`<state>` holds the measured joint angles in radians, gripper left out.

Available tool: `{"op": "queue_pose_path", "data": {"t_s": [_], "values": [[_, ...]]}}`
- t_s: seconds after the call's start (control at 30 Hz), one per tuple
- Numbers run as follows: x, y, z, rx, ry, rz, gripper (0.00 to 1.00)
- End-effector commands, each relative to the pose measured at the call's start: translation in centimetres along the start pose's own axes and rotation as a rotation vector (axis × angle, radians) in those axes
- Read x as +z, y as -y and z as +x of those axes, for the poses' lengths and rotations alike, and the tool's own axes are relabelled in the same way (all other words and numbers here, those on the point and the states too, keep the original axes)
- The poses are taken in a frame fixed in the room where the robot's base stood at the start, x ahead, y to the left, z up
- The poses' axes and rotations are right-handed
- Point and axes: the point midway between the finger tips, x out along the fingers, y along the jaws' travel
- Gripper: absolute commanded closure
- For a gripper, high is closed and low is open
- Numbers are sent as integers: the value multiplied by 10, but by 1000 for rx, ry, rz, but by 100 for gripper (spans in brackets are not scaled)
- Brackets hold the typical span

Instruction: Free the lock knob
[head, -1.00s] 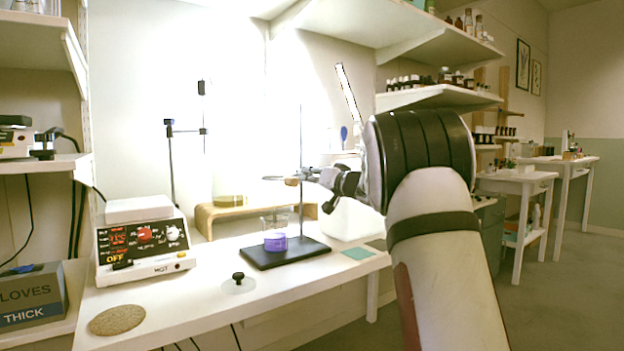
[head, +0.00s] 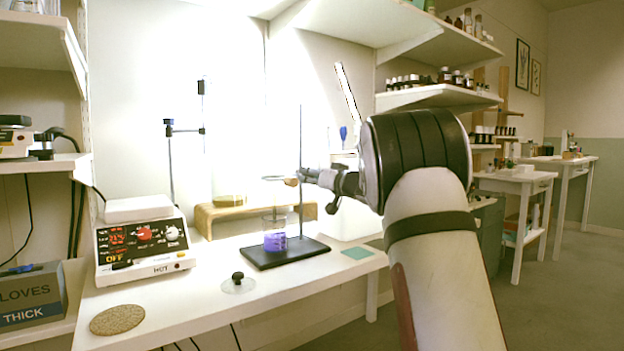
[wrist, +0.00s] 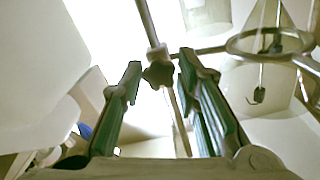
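The lock knob (wrist: 158,74) is a dark, star-shaped knob on the thin stand rod (wrist: 150,25). In the wrist view it shows between the tips of my gripper (wrist: 160,75), with a gap on each side. My gripper is open; I cannot tell how deep the knob lies between the fingers. The support ring (wrist: 270,42) is to the right of the knob. In the head view my gripper (head: 318,178) is close to the right side of the rod (head: 301,130), level with the ring (head: 273,178). The knob cannot be made out clearly there.
The stand base (head: 250,257) carries a beaker of purple liquid (head: 275,242) below the ring. A hotplate (head: 145,245) stands at the left. A watch glass with a black knob (head: 238,283), a cork mat (head: 117,319) and a teal pad (head: 358,253) lie on the bench.

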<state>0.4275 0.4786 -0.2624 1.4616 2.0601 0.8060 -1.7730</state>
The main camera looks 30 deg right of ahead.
Motion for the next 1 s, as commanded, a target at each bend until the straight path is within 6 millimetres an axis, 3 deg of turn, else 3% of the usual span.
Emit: {"op": "queue_pose_path", "data": {"t_s": [0.47, 1.0], "values": [[-1, -1, -8, 2, 0, 2, 55], [0, 0, -105, 2, -1, 2, 55]]}}
